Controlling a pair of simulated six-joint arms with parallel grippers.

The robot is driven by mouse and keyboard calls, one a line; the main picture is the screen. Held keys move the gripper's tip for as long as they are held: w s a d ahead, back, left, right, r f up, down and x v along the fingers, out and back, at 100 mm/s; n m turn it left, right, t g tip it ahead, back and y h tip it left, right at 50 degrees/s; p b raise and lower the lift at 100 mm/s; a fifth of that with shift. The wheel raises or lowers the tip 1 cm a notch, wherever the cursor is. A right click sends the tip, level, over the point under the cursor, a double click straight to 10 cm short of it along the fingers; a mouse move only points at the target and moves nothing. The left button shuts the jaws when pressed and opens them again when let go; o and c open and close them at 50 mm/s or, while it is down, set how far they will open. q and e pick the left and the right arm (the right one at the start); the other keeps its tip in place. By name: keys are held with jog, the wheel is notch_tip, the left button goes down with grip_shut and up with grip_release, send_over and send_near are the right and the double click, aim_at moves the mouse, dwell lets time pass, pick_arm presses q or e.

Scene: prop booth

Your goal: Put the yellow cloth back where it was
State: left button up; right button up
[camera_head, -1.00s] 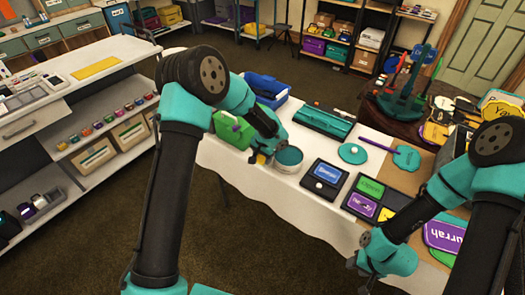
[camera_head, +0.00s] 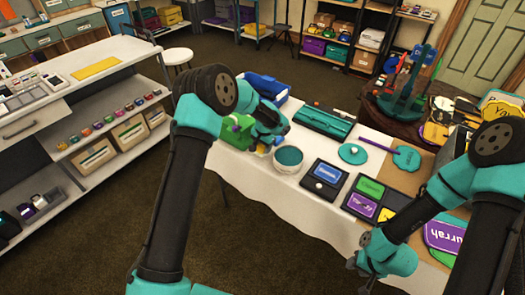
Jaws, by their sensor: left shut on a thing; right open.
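My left gripper (camera_head: 264,146) is over the left end of the white-covered table, just left of a white tub with a teal top (camera_head: 288,159). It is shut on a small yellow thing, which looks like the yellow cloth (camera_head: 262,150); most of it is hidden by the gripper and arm. A flat yellow rectangle (camera_head: 97,68) lies on the white counter at the left. My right gripper (camera_head: 367,267) is open and empty, low in front of the table's near edge.
A green box (camera_head: 236,132) and a blue bin (camera_head: 266,87) stand close to my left gripper. A teal case (camera_head: 324,121), dark button box (camera_head: 325,180) and coloured panel (camera_head: 376,199) fill the table's middle. Brown floor separates table and counter.

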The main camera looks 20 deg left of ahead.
pick_arm(q)
jog(key=shift+f, duration=1.35)
jog(key=o, duration=0.9)
jog(key=r, duration=0.8)
jog(key=d+r, duration=0.1)
jog(key=r, duration=0.3)
jog(key=shift+s, duration=0.2)
